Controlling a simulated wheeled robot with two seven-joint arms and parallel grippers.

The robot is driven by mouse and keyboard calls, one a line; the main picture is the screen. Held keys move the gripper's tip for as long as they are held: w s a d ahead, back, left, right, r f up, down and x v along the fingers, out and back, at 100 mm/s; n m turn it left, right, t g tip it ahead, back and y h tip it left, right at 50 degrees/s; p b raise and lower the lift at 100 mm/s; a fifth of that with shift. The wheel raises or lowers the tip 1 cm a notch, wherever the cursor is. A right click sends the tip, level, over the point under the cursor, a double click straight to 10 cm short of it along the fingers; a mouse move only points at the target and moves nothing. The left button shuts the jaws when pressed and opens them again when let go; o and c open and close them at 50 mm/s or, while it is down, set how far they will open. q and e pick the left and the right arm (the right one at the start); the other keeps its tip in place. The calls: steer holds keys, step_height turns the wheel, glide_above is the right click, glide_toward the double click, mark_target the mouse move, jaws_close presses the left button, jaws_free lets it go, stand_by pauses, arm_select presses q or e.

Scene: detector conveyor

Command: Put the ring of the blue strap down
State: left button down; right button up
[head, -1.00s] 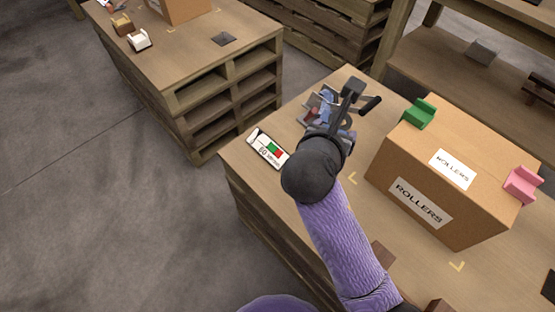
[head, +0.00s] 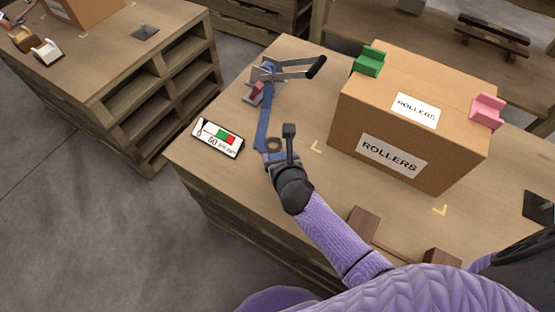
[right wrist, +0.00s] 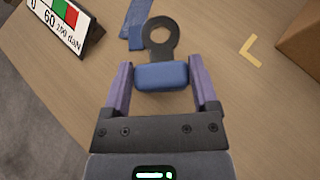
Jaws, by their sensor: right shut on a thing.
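The blue strap (head: 263,122) runs across the bench from a metal ratchet device (head: 270,75) with a black-tipped lever (head: 316,67) toward my right gripper (head: 274,158). The dark ring (head: 274,144) is at the strap's near end. In the right wrist view the ring (right wrist: 161,35) sticks out flat ahead of a blue end block (right wrist: 162,76). My right gripper (right wrist: 161,82) is shut on this block, one purple finger on each side. The ring is over bare bench; I cannot tell whether it touches the wood. My left gripper is not in view.
A white sign (head: 217,138) with green and red fields stands left of the strap. Bench (head: 318,118) is clear between strap and box.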

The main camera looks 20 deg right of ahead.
steer(key=shift+r, duration=0.1)
steer(key=o, duration=1)
steer(key=shift+f, duration=0.2)
steer(key=shift+c, duration=0.2)
steer(key=shift+o, duration=1.5)
steer(key=shift+r, duration=0.1)
